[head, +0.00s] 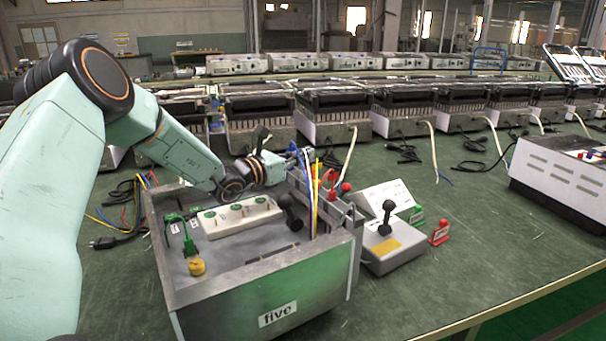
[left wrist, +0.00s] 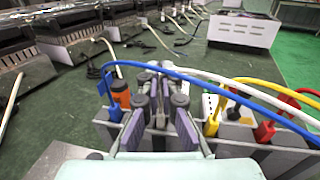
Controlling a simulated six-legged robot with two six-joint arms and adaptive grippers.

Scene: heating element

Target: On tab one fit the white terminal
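My left gripper (head: 298,163) is at the back right wall of the grey-green box marked "five" (head: 193,297). In the left wrist view its two dark fingers (left wrist: 161,92) stand close together, with a narrow gap. A white wire (left wrist: 207,77) runs to the fingertips; the white terminal itself is hidden there, and I cannot tell whether it is gripped. A blue terminal (left wrist: 115,113) stands left of the fingers; a yellow terminal (left wrist: 211,127) and a red terminal (left wrist: 264,131) stand to the right. Tab one cannot be made out. My right gripper is out of view.
A white block with green discs (head: 240,217) and a yellow knob (head: 197,266) are inside the box. A grey lever box (head: 395,250) stands close on its right, with a red tag piece (head: 440,232). Heater units (head: 333,120) line the back. The bench's right front is clear.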

